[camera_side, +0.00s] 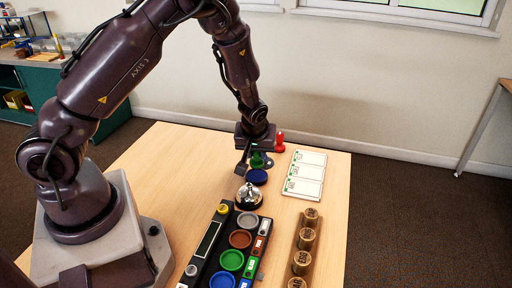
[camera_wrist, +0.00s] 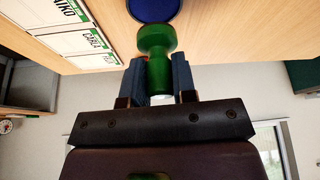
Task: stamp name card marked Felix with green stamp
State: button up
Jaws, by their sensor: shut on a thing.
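My gripper (camera_wrist: 158,88) is shut on the green stamp (camera_wrist: 155,48), which stands between its two fingers in the wrist view. In the side view the green stamp (camera_side: 257,160) shows under my gripper (camera_side: 248,157), close above the table, just behind a blue disc (camera_side: 257,177). Three white name cards (camera_side: 305,172) lie in a column to the right. In the wrist view, one card reads NIKO (camera_wrist: 68,12) and the middle one CARLA (camera_wrist: 90,42). The third card's name (camera_wrist: 108,60) is too small and slanted to read surely.
A red stamp (camera_side: 280,142) stands just right of my gripper. A silver bell (camera_side: 249,197) stands in front of the blue disc. A black tray (camera_side: 208,243) with coloured round pads and a wooden rack (camera_side: 292,256) of round pieces lie nearer. The left tabletop is clear.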

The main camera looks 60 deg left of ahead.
aim_at(256, 159)
jog(key=shift+f, duration=1.5)
jog(key=shift+f, duration=0.6)
dwell(1.1)
jog(key=shift+r, duration=0.1)
jog(key=shift+r, duration=3.45)
